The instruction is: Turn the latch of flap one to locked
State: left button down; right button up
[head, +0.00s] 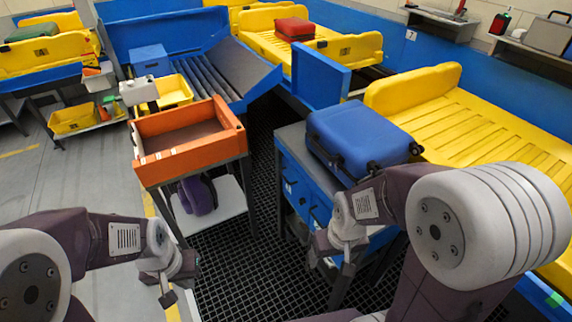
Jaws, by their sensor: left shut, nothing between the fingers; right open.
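A blue cabinet (290,170) with a grey top stands right of centre, with blue front panels and small dark fittings on them. I cannot tell which panel is flap one, or which fitting is its latch or how it is turned. My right gripper (334,266) is open and empty, in front of the cabinet's lower right part, and hides some of it. My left gripper (168,297) is shut and empty, low at the left, well apart from the cabinet.
A blue suitcase (358,138) lies on the cabinet top. An orange tray (158,166) sits on a stand left of the cabinet, with a purple bag (198,195) on the shelf below. Black floor grating (225,262) lies between. A yellow conveyor (480,125) runs behind at right.

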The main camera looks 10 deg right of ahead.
aim_at(294, 187)
jog(key=i+j+z, duration=0.1)
jog(key=i+j, duration=0.6)
